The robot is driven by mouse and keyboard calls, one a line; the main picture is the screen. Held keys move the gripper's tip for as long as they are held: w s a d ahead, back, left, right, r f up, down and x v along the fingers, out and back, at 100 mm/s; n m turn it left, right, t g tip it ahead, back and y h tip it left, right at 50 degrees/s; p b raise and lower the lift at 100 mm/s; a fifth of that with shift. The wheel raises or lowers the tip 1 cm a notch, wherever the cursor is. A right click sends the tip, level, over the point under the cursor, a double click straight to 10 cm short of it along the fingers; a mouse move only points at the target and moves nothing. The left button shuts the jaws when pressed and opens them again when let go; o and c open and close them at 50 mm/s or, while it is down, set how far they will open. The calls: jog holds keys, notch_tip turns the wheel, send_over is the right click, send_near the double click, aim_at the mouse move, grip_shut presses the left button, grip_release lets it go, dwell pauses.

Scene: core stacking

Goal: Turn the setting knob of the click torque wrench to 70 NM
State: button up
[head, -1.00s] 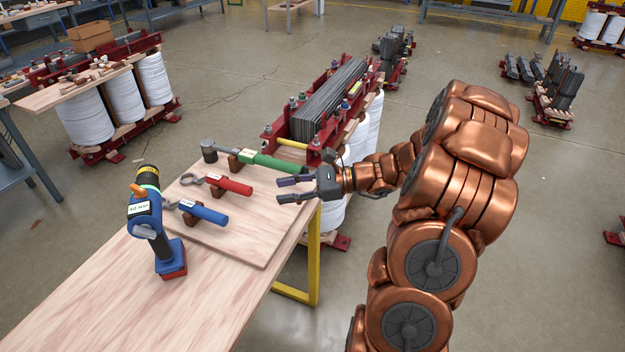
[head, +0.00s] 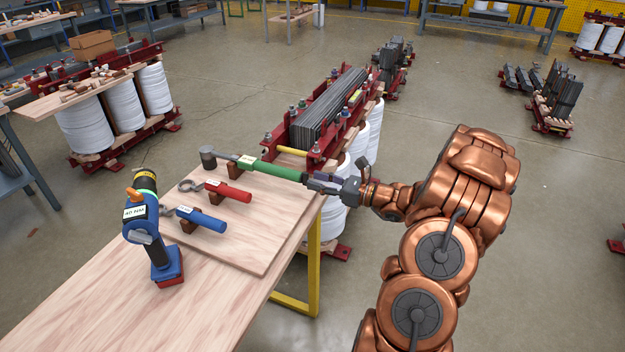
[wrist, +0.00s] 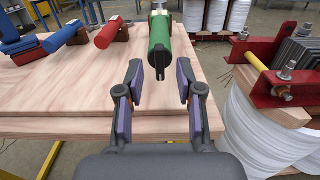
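The click torque wrench is most likely the long green-handled tool (head: 268,168), lying on a holder at the far side of the wooden board. Its grey head (head: 208,153) points left and its handle end points toward my gripper. My gripper (head: 310,181) is at the handle's right end in the head view. In the wrist view my gripper (wrist: 157,95) is open, with its fingers spread on both sides of the line of the green handle (wrist: 161,45). The handle end is just ahead of the fingertips, with nothing between them.
Red (head: 229,192) and blue (head: 203,217) handled tools lie on holders on the board (head: 262,235). A blue power tool (head: 150,230) stands on the table (head: 90,318). A red-framed transformer core (head: 313,150) with white coils stands close behind my gripper.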

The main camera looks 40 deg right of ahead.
jog(key=shift+x, duration=1)
grip_shut()
